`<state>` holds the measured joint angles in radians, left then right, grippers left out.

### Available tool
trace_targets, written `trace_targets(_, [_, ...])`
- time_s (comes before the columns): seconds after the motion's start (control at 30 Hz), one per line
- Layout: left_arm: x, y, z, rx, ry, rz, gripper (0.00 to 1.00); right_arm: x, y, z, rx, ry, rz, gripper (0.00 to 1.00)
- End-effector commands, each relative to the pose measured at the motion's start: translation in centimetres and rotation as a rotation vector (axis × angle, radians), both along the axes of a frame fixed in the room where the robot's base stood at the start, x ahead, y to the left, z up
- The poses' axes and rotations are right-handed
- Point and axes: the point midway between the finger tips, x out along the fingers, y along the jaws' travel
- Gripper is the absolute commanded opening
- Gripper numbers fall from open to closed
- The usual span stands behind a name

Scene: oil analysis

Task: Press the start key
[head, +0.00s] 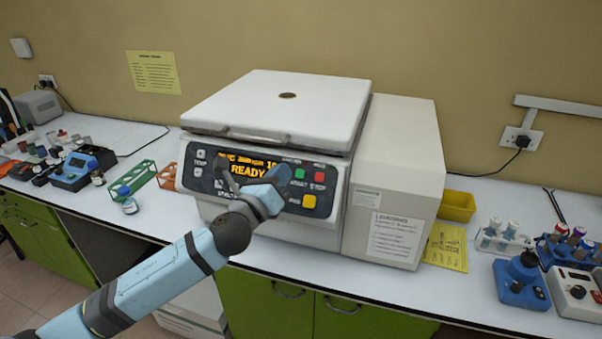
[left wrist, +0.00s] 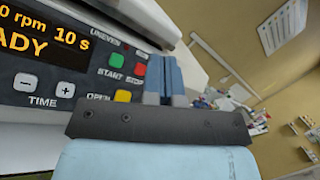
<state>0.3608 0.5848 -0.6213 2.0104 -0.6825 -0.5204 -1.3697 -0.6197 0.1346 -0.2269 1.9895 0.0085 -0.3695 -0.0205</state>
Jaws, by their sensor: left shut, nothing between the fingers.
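The white centrifuge (head: 285,98) stands on the bench with its lid down. Its dark front panel (head: 235,178) has a lit display reading READY. The green start key (head: 299,173) is left of the red stop key (head: 319,177), above the yellow open key (head: 309,201). The start key also shows in the left wrist view (left wrist: 115,60). My left gripper (head: 279,174) is shut and empty in front of the panel, just left of the start key in the head view. In the left wrist view its fingers are right of the stop key. I cannot tell whether they touch anything.
A green rack (head: 137,178) and an orange rack stand left of the centrifuge. A yellow bin (head: 457,205), a tube rack (head: 503,238) and blue-and-white devices (head: 522,285) stand right. Bench in front of the machine is narrow.

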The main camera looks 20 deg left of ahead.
Motion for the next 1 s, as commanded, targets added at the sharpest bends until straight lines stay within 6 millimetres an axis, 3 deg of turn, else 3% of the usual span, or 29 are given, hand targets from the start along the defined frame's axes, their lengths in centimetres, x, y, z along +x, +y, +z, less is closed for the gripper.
trace_targets(0.17, [0.6, 0.0, -0.6, -0.002, 0.001, 0.000, 0.00, 0.0, 0.0, -0.7, 0.001, 0.000, 0.000, 0.00])
trace_targets(0.57, [5.0, -0.2, -3.7, -0.002, 0.000, 0.001, 0.00, 0.0, 0.7, -4.4, 0.008, 0.004, 0.012, 0.00])
trace_targets(0.8, [6.9, -0.3, -4.6, -0.003, 0.002, 0.000, 0.00, 0.1, 0.5, -5.0, 0.006, 0.001, 0.011, 0.00])
trace_targets(1.0, [7.4, -0.3, -4.8, -0.003, 0.001, -0.001, 0.00, 0.2, 0.3, -5.1, 0.003, -0.001, 0.008, 0.00])
